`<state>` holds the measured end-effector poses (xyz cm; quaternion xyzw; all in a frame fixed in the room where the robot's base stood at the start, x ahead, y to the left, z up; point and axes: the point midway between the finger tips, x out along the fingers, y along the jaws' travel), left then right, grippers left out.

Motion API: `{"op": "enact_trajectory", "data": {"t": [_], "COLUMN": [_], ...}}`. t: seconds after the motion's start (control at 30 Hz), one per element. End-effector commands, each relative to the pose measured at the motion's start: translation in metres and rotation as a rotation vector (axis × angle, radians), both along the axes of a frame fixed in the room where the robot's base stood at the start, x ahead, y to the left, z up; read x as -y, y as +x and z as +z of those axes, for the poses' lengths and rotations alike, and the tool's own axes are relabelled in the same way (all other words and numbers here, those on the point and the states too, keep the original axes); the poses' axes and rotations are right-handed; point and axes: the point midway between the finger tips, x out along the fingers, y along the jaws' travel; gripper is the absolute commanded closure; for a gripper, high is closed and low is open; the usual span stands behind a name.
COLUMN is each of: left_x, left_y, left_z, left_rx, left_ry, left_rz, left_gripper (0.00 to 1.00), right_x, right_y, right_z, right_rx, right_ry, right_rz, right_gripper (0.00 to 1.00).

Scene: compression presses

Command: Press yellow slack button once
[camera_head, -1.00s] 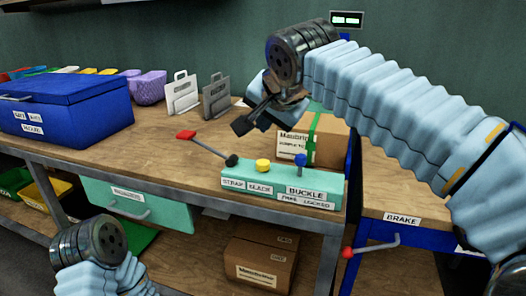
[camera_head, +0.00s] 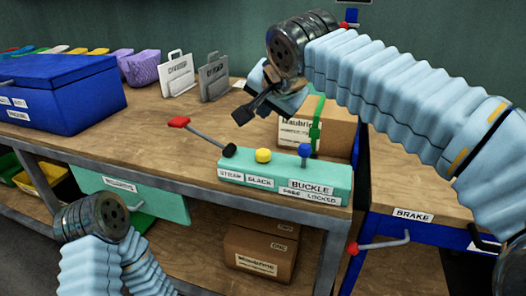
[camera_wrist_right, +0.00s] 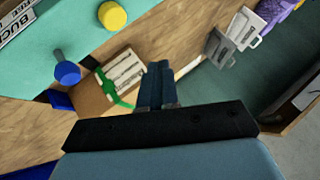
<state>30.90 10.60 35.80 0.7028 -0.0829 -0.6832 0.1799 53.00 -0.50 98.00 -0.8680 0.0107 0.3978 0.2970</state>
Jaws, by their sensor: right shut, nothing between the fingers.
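The yellow slack button (camera_head: 263,155) is a round cap on top of the teal control box (camera_head: 235,178), above a label reading SLACK. It also shows in the right wrist view (camera_wrist_right: 112,15) at the upper left. A blue knob (camera_head: 304,150) stands to its right, above the BUCKLE label. A lever with a black base and red tip (camera_head: 179,122) lies to its left. My right gripper (camera_head: 246,114) is shut and empty, above and behind the button, apart from it. Its closed fingers (camera_wrist_right: 158,85) show in the wrist view. My left arm shows at lower left; its fingers are hidden.
A cardboard box with a green strap (camera_head: 318,128) stands behind the control box. Grey file holders (camera_head: 213,77) and a blue toolbox (camera_head: 60,98) stand further left on the wooden bench. A red-tipped brake lever (camera_head: 353,248) sticks out at right.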

Motion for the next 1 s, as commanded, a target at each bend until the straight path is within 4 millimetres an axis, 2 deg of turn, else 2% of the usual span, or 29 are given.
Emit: {"op": "enact_trajectory", "data": {"t": [0.1,0.3,0.4,0.6,1.0], "left_x": [0.0,-0.001,-0.002,-0.002,-0.002], "left_y": [0.0,0.0,0.0,0.0,0.0], "left_z": [-0.013,-0.034,-0.041,-0.047,-0.046], "left_rx": [0.0,0.001,0.001,0.001,0.002], "left_ry": [0.001,0.003,0.004,0.005,0.005], "left_rz": [0.001,0.005,0.006,0.008,0.009], "left_gripper": [0.43,0.43,0.43,0.43,0.43], "right_x": [0.0,0.0,0.0,0.0,0.0], "right_y": [-0.001,0.0,0.0,0.0,0.0], "right_z": [-0.024,-0.051,-0.059,-0.064,-0.064], "right_rx": [0.0,0.001,0.001,0.0,0.0], "right_ry": [0.0,0.0,0.001,0.0,0.0], "right_rz": [0.0,0.001,0.001,0.0,0.0], "right_gripper": [1.0,1.0,1.0,1.0,1.0]}}
